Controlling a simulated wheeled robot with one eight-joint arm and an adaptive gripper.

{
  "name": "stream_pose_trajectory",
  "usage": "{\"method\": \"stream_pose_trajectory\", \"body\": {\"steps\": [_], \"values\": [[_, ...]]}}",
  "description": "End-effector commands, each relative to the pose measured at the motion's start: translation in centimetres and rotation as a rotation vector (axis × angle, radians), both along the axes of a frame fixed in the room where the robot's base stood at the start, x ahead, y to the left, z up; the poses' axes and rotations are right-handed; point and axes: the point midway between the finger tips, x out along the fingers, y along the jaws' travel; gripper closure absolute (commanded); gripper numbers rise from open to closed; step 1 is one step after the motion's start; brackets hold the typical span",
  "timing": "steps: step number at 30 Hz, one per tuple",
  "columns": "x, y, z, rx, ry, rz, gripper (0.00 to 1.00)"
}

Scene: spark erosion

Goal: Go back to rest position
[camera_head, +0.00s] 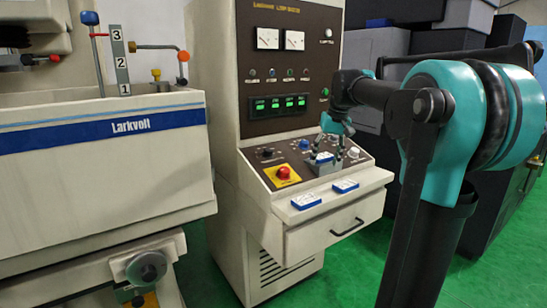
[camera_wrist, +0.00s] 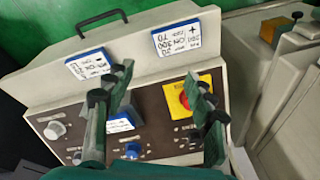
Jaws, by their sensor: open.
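My gripper (camera_head: 328,148) is open over the sloping control panel (camera_head: 268,158) of the cabinet, at the end of my teal and black arm. In the wrist view its two fingers (camera_wrist: 160,90) stand apart, with bare panel and the red emergency button (camera_wrist: 188,96) showing between and behind them. A blue-edged block with a white label (camera_wrist: 122,122) lies behind the left finger; it also shows near the fingers in the head view (camera_head: 323,158). I cannot tell whether the fingers touch it.
Two more blue-edged labelled blocks, a left one (camera_head: 306,201) and a right one (camera_head: 345,186), lie on the ledge above the drawer handle (camera_head: 347,227). Knobs surround the gripper. The Larkvolt machine tank (camera_head: 100,160) stands left. Green floor (camera_head: 350,275) is open in front of the cabinet.

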Motion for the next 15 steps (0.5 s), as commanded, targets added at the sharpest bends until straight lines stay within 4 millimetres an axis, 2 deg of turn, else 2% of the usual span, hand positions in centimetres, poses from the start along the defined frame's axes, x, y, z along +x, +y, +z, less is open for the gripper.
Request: {"method": "stream_pose_trajectory", "body": {"steps": [5,8,11,15], "values": [[-2.8,-0.2,-5.2,-0.019,-0.028,-0.021,0.45],[-5.6,-0.4,-9.4,-0.033,-0.051,-0.037,0.45],[-9.3,-0.6,-14.4,-0.051,-0.08,-0.057,0.45],[-15.3,-1.0,-21.1,-0.074,-0.121,-0.085,0.45]]}}
